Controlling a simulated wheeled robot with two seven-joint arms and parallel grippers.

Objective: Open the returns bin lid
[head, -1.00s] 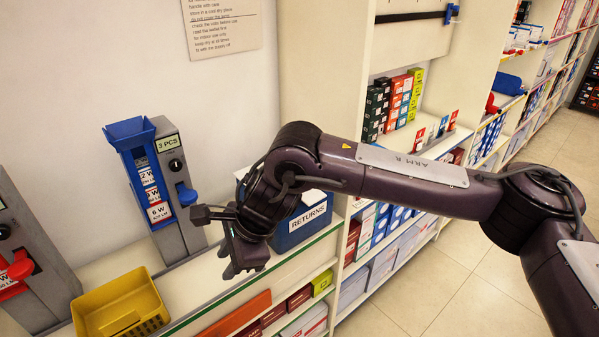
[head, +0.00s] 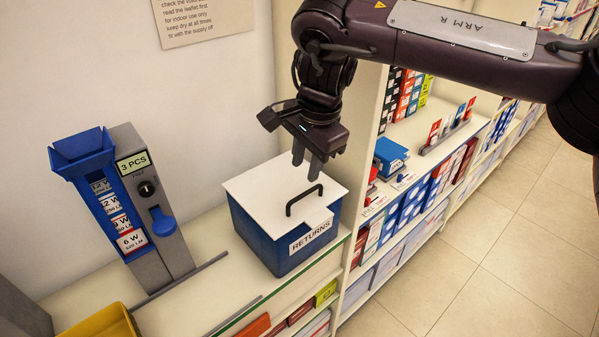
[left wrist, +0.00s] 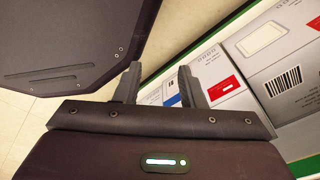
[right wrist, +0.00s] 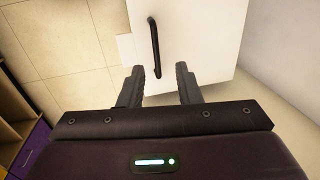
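The returns bin (head: 275,238) is a blue box with a white RETURNS label, standing on the counter. Its white lid (head: 262,190) lies flat and closed on top, with a black bar handle (head: 304,198). My right gripper (head: 308,168) points down just above the lid, behind the handle, and is open and empty.
A blue and grey dispenser (head: 120,205) marked 3 PCS stands left of the bin. A yellow basket (head: 100,322) sits at the lower left. Shelves of boxes (head: 400,215) are on the right. A bare strip of counter (head: 215,275) lies between dispenser and bin.

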